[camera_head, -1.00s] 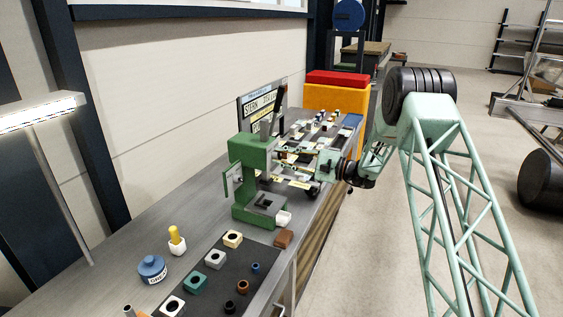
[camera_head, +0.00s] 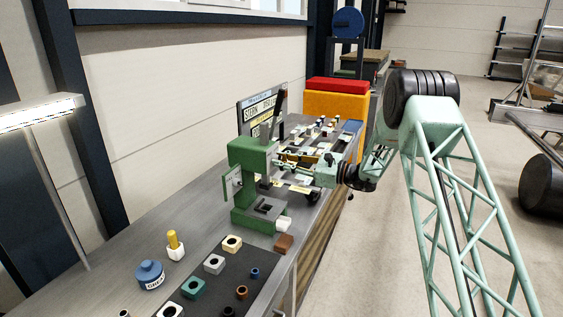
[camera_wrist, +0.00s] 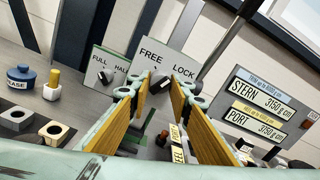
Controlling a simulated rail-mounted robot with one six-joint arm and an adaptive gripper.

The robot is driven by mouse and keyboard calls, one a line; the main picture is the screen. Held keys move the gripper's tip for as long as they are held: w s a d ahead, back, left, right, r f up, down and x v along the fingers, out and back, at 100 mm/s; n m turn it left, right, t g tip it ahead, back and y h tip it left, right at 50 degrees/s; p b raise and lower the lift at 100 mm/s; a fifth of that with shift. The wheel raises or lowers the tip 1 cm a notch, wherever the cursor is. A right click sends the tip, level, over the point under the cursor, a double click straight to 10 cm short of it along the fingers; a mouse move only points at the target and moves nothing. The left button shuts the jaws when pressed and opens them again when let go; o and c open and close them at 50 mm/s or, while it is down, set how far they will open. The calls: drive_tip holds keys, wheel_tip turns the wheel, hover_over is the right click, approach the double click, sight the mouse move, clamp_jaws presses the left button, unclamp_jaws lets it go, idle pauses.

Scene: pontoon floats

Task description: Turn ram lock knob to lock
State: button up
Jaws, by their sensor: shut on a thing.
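The ram lock knob (camera_wrist: 160,84) is dark and sits on a pale panel (camera_wrist: 152,44) marked FREE and LOCK in the wrist view. My gripper (camera_wrist: 158,86) is shut on the knob, with its yellow-lined fingers on either side. The fingers partly hide the knob, and I cannot clearly tell where its pointer stands. In the head view my gripper (camera_head: 286,164) reaches in from the right to the green press (camera_head: 248,158) on the bench. The knob is hidden there.
A second knob (camera_wrist: 106,75) marked FULL and HALF sits left. The STERN and PORT display (camera_wrist: 268,105) is right. A blue grease pot (camera_head: 150,274), yellow-topped bottle (camera_head: 175,244) and mat with several blocks (camera_head: 222,287) lie on the bench nearer the camera. A dark lever (camera_head: 280,108) rises behind the press.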

drive_tip(key=shift+m, duration=1.7)
drive_tip(key=o, duration=0.8)
drive_tip(key=shift+o, duration=0.2)
drive_tip(key=shift+d, duration=0.1)
drive_tip(key=v, duration=1.1)
drive_tip(key=shift+s+d, duration=0.15)
drive_tip(key=shift+d, duration=0.25)
drive_tip(key=shift+r, duration=0.1)
